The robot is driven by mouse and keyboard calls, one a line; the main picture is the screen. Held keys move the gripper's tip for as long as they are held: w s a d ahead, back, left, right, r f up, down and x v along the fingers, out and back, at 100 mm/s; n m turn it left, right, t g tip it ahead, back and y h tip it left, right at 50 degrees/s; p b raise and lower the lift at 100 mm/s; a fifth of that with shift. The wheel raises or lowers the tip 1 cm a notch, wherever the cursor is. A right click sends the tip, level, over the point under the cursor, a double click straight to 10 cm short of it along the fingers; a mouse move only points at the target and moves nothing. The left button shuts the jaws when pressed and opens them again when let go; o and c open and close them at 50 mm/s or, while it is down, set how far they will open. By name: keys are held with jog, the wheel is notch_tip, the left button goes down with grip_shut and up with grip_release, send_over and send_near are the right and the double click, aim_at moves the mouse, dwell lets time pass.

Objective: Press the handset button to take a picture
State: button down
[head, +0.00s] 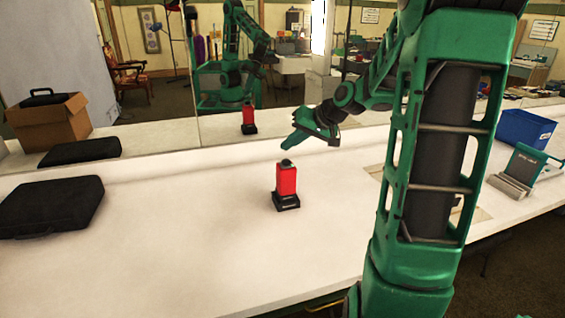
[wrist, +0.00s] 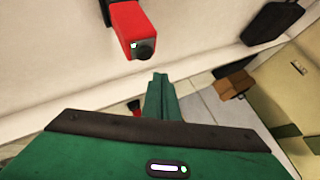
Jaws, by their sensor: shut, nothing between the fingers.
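The handset (head: 285,180) is a red upright block on a black base, standing on the white counter. Its dark round button (head: 287,162) is on top. In the wrist view the red handset (wrist: 127,22) is at the top centre, with the dark button (wrist: 145,53) at its near end. My gripper (head: 286,147) is shut and empty, above and just behind the handset in the head view, apart from the button. In the wrist view its green fingertips (wrist: 159,77) are together, below and slightly right of the button.
A black case (head: 50,205) lies on the counter at left. A mirror behind the counter reflects the handset (head: 248,121) and my arm. A green device (head: 525,168) and a blue bin (head: 525,130) are at right. The counter around the handset is clear.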

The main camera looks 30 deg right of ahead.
aim_at(289, 162)
jog(key=shift+f, duration=0.85)
jog(key=shift+f, duration=0.15)
dwell(1.4)
jog(key=shift+s+f, duration=0.15)
jog(key=shift+f, duration=0.05)
jog(key=shift+f, duration=0.45)
dwell(0.8)
jog(key=shift+r, duration=0.85)
jog(key=shift+r, duration=2.5)
jog(key=shift+s, duration=0.15)
